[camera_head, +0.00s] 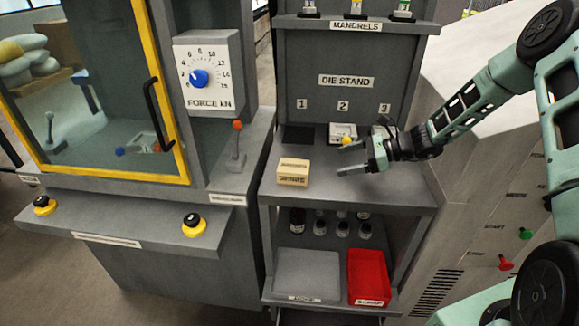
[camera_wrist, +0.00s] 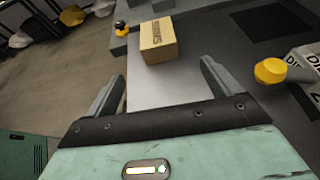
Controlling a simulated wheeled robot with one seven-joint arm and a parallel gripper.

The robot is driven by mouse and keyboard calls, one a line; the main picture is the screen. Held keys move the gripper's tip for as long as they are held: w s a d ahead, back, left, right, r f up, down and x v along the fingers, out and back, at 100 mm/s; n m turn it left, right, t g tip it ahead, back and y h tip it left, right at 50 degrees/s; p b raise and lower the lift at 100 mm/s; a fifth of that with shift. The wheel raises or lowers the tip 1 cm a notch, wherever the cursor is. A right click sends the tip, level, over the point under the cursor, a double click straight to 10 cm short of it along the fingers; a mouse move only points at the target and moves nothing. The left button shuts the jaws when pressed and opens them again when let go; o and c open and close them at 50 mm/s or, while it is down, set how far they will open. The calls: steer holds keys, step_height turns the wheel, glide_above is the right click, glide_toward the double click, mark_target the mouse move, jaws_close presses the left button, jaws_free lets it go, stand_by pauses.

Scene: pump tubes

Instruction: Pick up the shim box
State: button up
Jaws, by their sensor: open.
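The shim box (camera_head: 293,172) is a small tan carton with dark lettering. It sits on the grey shelf of the die stand, near its left front edge. In the wrist view the shim box (camera_wrist: 158,40) lies ahead of the fingers, between their lines and a little left of centre. My gripper (camera_head: 358,160) is over the right part of the shelf, to the right of the box and apart from it. In the wrist view my gripper (camera_wrist: 165,85) has its fingers spread with nothing between them.
A white die block with a yellow knob (camera_head: 346,140) stands behind my gripper at position 2. The lower shelf holds a grey tray (camera_head: 307,264) and a red bin (camera_head: 368,272). A lever with a red knob (camera_head: 237,126) stands left. The shelf between gripper and box is clear.

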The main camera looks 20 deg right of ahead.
steer(key=p, duration=0.2)
glide_toward(294, 170)
steer(key=w+a+f, duration=0.1)
steer(key=w+f, duration=0.1)
steer(key=w+a+f, duration=0.2)
steer(key=shift+a, duration=0.2)
steer(key=x, duration=0.1)
steer(key=p+x, duration=0.2)
steer(key=x, duration=0.1)
steer(key=shift+a+r, duration=0.25)
steer(key=shift+w+a+f+p, duration=0.25)
steer(key=shift+a+p, duration=0.05)
steer(key=c, duration=1.2)
